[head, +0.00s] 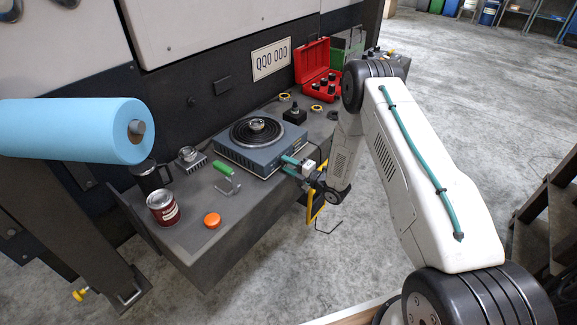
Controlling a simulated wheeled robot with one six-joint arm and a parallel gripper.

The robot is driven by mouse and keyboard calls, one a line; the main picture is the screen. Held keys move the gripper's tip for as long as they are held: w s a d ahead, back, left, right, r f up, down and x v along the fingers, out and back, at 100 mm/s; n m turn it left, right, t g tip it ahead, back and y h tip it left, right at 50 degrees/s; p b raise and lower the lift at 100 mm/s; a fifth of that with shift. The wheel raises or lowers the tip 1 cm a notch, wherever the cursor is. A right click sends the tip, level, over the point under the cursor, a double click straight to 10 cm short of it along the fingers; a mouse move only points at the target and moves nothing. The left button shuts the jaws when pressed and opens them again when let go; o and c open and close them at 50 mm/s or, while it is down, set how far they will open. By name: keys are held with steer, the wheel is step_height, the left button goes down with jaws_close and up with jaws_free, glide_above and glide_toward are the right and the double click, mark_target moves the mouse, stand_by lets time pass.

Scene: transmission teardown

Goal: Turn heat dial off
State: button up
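The hot plate (246,157) is a blue-grey box with a round black coil burner on top. It stands on the dark bench, with a small metal dish (257,126) on its coil. My gripper (285,165) is at the hot plate's front right corner. Its two teal fingers point at the front face and show a gap between them. I cannot make out the heat dial; the gripper covers that part of the front face. Whether the fingertips touch the hot plate or dial is too small to tell.
On the bench (196,249) are a red can (163,208), a black mug (151,177), an orange cap (212,220) and a green-handled tool (226,176). An open red case (313,70) stands behind. A blue roll (75,130) juts in at left. The bench front is mostly clear.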

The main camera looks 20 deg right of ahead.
steer(key=v, duration=0.7)
steer(key=shift+s+d, duration=0.2)
steer(key=shift+s, duration=0.1)
